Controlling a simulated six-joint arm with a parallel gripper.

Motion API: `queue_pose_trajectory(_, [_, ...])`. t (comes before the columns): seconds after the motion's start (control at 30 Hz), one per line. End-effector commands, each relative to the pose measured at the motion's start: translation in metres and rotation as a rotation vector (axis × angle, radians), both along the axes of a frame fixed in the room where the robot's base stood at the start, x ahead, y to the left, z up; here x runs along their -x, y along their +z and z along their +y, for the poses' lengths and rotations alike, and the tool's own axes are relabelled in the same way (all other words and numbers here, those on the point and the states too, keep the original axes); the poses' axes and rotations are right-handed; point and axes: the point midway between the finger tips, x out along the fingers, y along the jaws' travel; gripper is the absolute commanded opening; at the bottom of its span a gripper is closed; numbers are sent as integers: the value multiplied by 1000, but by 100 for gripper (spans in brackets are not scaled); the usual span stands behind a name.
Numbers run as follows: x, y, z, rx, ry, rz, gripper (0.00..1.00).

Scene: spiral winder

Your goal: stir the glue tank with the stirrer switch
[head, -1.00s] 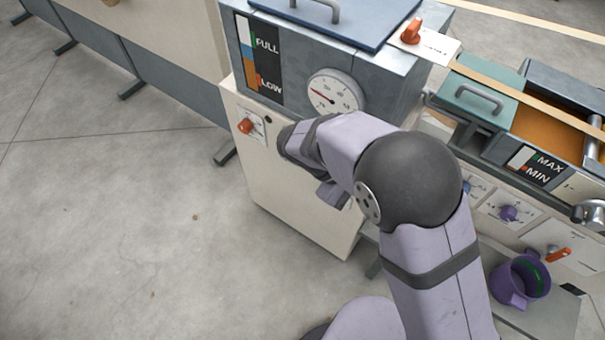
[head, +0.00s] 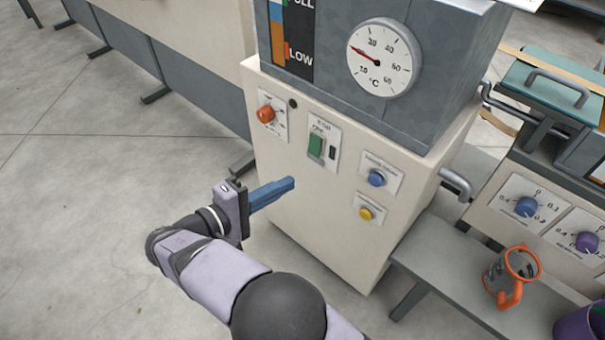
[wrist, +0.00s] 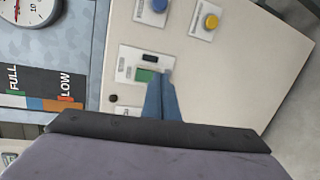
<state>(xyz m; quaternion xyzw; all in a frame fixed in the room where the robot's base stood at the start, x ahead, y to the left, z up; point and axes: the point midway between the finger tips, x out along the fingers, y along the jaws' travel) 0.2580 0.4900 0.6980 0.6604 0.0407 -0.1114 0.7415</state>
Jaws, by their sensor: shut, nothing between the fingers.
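The grey glue tank (head: 345,110) has a FULL/LOW level strip and a round °C dial on its front. Below it, the cream cabinet front carries a green rocker switch (head: 316,145) on a white plate with small lettering, a dark slot beside it. I cannot tell which way the rocker is set. My gripper (head: 290,183) has its blue fingers shut and empty, pointing at the panel below and left of the switch in the head view. In the wrist view, the fingertips (wrist: 161,77) appear right beside the green switch (wrist: 147,75), partly overlapping its plate; contact cannot be told.
An orange knob (head: 265,114) is left of the switch; a blue button (head: 376,178) and a yellow button (head: 365,213) are right of it.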

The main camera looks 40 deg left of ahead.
Motion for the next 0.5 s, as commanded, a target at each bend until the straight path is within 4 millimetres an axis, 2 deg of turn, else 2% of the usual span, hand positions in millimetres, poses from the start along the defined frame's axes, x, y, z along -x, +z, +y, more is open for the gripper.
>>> queue_pose_trajectory(0.03, [8, -10, 8, -25, 23, -21, 0])
queue_pose_trajectory(0.2, [26, -10, 25, -90, 72, -72, 0])
queue_pose_trajectory(0.5, [35, -8, 32, -122, 95, -96, 0])
